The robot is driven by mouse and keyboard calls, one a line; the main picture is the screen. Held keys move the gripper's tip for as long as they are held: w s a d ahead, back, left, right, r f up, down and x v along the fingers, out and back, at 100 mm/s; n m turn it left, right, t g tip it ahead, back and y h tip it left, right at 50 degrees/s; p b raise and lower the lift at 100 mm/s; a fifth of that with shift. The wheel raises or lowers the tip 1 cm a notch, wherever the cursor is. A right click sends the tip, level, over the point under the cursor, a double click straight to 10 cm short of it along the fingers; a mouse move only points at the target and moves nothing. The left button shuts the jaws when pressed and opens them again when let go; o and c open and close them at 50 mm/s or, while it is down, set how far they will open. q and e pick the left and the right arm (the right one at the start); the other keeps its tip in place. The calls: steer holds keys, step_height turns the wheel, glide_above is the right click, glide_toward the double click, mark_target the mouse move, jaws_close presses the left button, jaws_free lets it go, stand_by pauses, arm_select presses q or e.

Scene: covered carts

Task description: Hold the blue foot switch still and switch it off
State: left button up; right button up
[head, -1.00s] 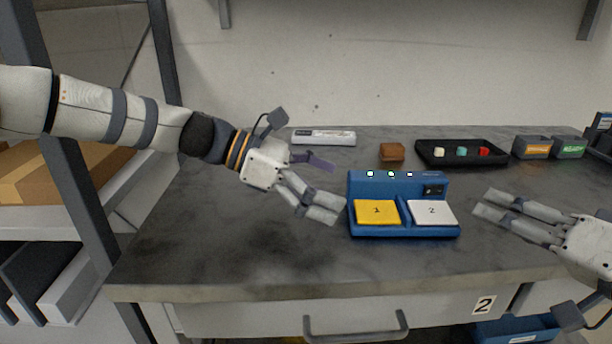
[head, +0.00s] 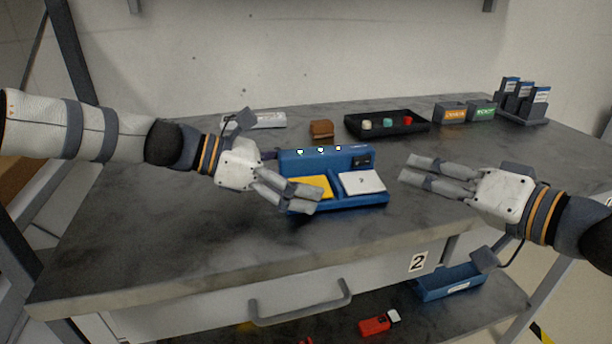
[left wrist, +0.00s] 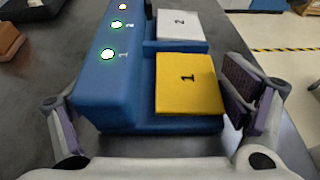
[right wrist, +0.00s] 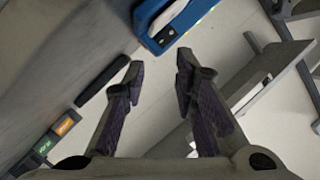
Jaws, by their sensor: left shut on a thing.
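The blue foot switch (head: 345,201) stands on the grey table, with a yellow pedal 1 (head: 317,183), a white pedal 2 (head: 362,182), a black rocker (head: 362,161) and small lights on its raised back. In the left wrist view, lights 1 (left wrist: 108,54) and 2 (left wrist: 117,24) glow green; a third looks orange. My left gripper (left wrist: 155,115) is shut on the switch's left end, one finger on each side of the body; in the head view its fingers partly cover the yellow pedal. My right gripper (right wrist: 160,70) is open and empty, to the right of the switch (right wrist: 165,25).
Behind the switch are a brown block (head: 321,129), a white labelled item (head: 262,121) and a black tray (head: 412,128) with several small pieces. Orange (head: 451,113) and green (head: 481,110) boxes stand farther right. The table in front is clear. A blue bin (head: 452,283) sits below.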

steer(key=w+d+n, duration=0.1)
steer(key=w+d+f+n+t+h, duration=0.1)
steer(key=w+n, duration=0.1)
steer(key=shift+d+t, duration=0.3)
jaws_close()
steer(key=w+d+n, duration=0.1)
steer(key=n, duration=0.2)
steer(key=n+t, duration=0.1)
steer(key=n, duration=0.2)
steer(key=w+d+r+n+t, duration=0.1)
steer(key=n, duration=0.2)
steer(key=shift+w+d+y, duration=0.3)
steer(key=shift+w, duration=0.05)
steer(key=s+n+g+y, duration=0.1)
steer(key=n, duration=0.2)
steer(key=n+g+y, duration=0.1)
steer(key=n+y, duration=0.1)
steer(key=n, duration=0.2)
steer(key=s+a+n+y, duration=0.1)
steer(key=n+y, duration=0.1)
steer(key=n, duration=0.2)
steer(key=shift+s+r+g, duration=0.3)
steer(key=shift+s+g, duration=0.05)
steer(key=shift+g, duration=0.05)
steer(key=s+f+n+g+y, duration=0.2)
steer(key=s+n+g, duration=0.3)
steer(key=n, duration=0.4)
steer(key=shift+s+a+f+g, duration=0.2)
steer(key=shift+s+g, duration=0.1)
steer(key=shift+g, duration=0.3)
